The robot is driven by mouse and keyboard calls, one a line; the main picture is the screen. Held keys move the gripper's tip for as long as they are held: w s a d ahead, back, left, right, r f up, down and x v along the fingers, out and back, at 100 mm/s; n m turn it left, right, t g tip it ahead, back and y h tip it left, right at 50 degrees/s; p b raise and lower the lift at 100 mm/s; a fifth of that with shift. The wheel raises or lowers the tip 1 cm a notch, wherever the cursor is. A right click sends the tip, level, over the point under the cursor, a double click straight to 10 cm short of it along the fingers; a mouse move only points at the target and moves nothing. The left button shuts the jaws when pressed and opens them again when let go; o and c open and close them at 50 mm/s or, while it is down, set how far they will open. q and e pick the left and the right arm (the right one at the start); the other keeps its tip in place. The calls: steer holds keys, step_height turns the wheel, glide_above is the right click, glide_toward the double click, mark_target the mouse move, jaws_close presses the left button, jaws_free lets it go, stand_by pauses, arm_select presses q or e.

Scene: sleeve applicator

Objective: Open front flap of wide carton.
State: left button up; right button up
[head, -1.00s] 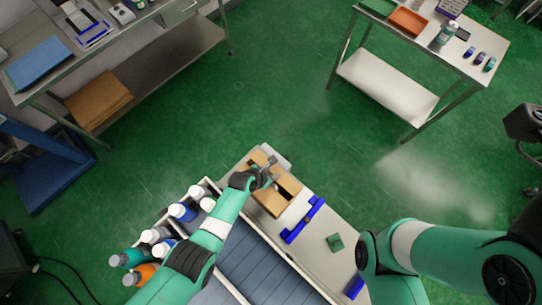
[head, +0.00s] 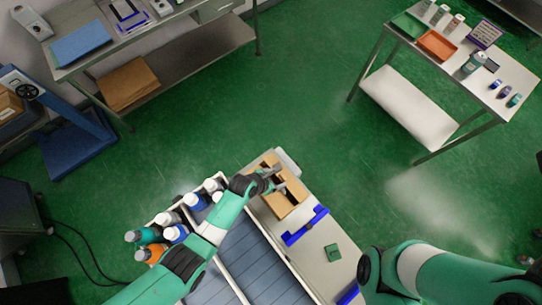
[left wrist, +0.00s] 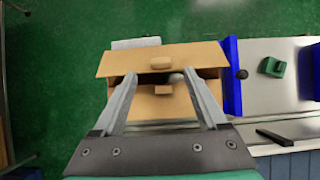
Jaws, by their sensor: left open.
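The wide carton (head: 291,207) is a tan cardboard box on the bench's far end. In the left wrist view one flap (left wrist: 118,64) with a small tab spans its far side. A dark gap runs below that flap, and a nearer panel (left wrist: 165,107) with another tab lies between my fingers. My left gripper (head: 277,179) is open above the carton; in the wrist view its fingertips (left wrist: 160,76) reach the gap on either side of the tabs. I cannot tell whether they touch the cardboard. My right arm shows at the right, but its gripper is out of view.
A blue bracket (head: 306,226) stands beside the carton, with a green block (head: 332,252) farther along the bench. Several bottles (head: 174,233) stand in a rack left of the bench. A side table (head: 418,151) and a workbench (head: 190,12) stand apart across green floor.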

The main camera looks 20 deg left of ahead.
arm_select(q)
steer(key=p+v, duration=0.2)
steer(key=v, duration=0.3)
steer(key=shift+s+a+r, duration=0.1)
steer(key=shift+r, duration=0.05)
arm_select(e)
step_height(320, 180, up, 4)
steer(key=shift+f, duration=0.25)
